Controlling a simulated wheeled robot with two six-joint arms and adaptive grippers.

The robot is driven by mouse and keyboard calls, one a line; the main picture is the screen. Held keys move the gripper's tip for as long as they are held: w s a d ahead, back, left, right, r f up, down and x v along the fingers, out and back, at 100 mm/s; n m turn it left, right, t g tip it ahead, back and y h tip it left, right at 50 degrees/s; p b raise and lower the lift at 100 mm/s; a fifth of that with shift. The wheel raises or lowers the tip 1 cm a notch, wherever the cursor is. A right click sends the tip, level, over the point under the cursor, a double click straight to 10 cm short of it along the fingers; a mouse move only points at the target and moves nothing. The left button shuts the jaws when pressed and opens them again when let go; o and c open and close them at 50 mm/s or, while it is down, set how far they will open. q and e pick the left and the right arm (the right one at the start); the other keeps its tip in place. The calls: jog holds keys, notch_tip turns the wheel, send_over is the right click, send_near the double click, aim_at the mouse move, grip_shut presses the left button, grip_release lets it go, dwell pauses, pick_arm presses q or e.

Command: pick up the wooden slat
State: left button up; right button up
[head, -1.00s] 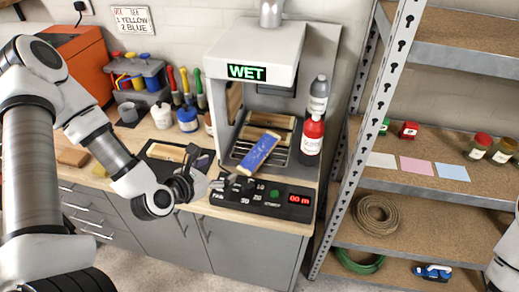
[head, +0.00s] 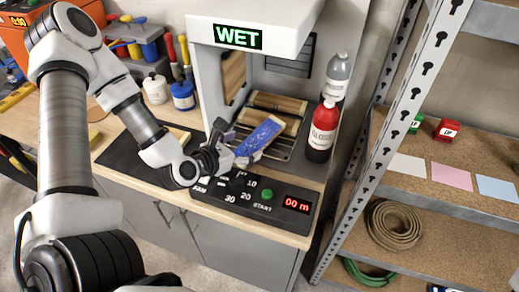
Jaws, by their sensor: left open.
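A slat with a blue face (head: 259,138) leans at a slant in the booth, its lower end near the booth's front edge. Pale wooden pieces (head: 279,103) lie behind it on the dark rack. My left gripper (head: 226,146) is open at the left of the blue slat's lower end, above the control panel. The fingers overlap the slat's lower left in the head view, and I cannot tell whether they touch it. My right gripper is not in view.
The booth's sign (head: 238,37) reads WET. The control panel (head: 255,197) is in front. A red bottle (head: 322,130) and a grey bottle (head: 338,75) stand to the right. A metal shelf post (head: 395,130) rises beyond them. A dark mat (head: 140,160) lies left.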

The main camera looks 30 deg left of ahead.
aim_at(260, 138)
pick_arm(q)
jog(key=shift+w+d+f+b, duration=0.1)
jog(key=shift+w+f+b, duration=0.4)
jog(key=shift+b, duration=0.75)
jog(key=shift+w+d+f+b, duration=0.1)
jog(key=shift+w+f+b, duration=0.35)
jog(key=shift+b, duration=0.75)
jog(key=shift+w+r, duration=0.2)
jog(key=shift+w, duration=0.15)
jog(key=x, duration=0.5)
jog(key=shift+w+a+r+p, duration=0.1)
jog(key=shift+w+a+p, duration=0.05)
jog(key=shift+p, duration=0.15)
jog(key=shift+a, duration=0.1)
jog(key=shift+c, duration=0.3)
jog(key=c, duration=0.5)
jog(key=shift+r, duration=0.1)
jog(key=c, duration=0.9)
